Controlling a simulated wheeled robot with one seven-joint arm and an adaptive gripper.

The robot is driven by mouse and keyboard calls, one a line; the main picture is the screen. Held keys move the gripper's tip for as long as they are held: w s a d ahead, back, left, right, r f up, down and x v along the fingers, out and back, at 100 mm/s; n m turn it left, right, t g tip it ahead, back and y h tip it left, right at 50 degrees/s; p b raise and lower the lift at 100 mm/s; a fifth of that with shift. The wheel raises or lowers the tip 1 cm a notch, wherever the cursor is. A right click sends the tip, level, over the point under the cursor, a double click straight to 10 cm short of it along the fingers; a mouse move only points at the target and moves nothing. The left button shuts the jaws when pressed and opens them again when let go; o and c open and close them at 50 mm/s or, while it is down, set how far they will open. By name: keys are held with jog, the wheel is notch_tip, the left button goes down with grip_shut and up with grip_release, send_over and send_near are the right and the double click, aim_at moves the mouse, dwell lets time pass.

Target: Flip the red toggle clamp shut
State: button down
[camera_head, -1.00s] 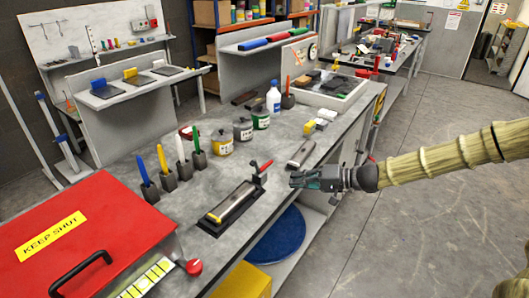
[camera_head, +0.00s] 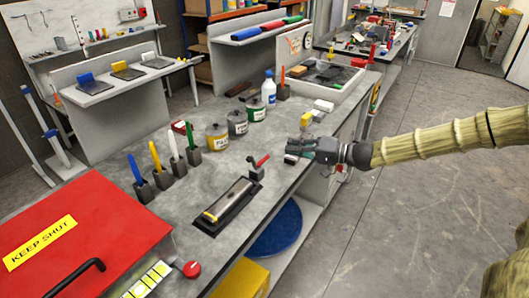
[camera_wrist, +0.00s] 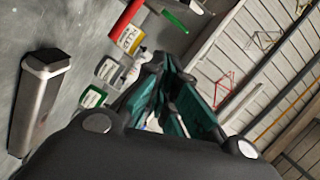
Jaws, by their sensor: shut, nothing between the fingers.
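The red toggle clamp stands on the workbench at the far end of a dark fixture; its red handle (camera_head: 263,160) sticks up at a slant, off the fixture's bar. A grey metal frame bar (camera_head: 232,199) lies in the dark fixture (camera_head: 206,226). My gripper (camera_head: 291,149) is shut and empty, above the bench to the right of the clamp and a little farther back, apart from it. In the wrist view my closed fingers (camera_wrist: 158,68) point towards the bench's back; I cannot make out the clamp there.
Labelled tins (camera_head: 217,137), a white bottle (camera_head: 269,88) and several coloured-handled tools (camera_head: 157,160) stand left of my gripper. A loose grey bar (camera_wrist: 40,100) lies on the bench, mostly hidden by my gripper in the head view. A red lid (camera_head: 85,225) covers the near left.

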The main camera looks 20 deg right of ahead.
jog(key=w+a+f+p, duration=0.2)
jog(key=a+p, duration=0.1)
jog(key=a, duration=0.6)
jog(key=shift+w+p, duration=0.3)
jog(key=shift+p, duration=0.1)
jog(key=shift+a+f+b, duration=0.15)
jog(key=shift+a+b, duration=0.1)
jog(key=shift+b, duration=0.4)
